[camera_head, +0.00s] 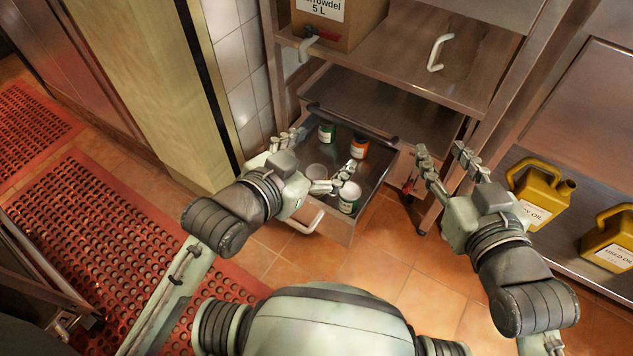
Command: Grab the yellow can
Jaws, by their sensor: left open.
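An open metal drawer (377,188) holds several small cans. An orange can (359,148) stands at its back right, and a green-labelled can (327,132) at its back left. A white and green can (349,198) stands at the front, and a grey-topped can (317,172) is partly hidden by my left gripper. No can looks clearly yellow. My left gripper (323,153) is open over the drawer's left part, with fingers spread around the space before the back cans; contact cannot be told. My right gripper (440,152) is open and empty, right of the drawer.
A steel shelf unit (400,75) stands above the drawer with a cardboard box (345,28) on it. Yellow oil jugs (541,190) (612,240) stand at the right. A tiled wall (232,60) is close left of the drawer. Floor in front is clear.

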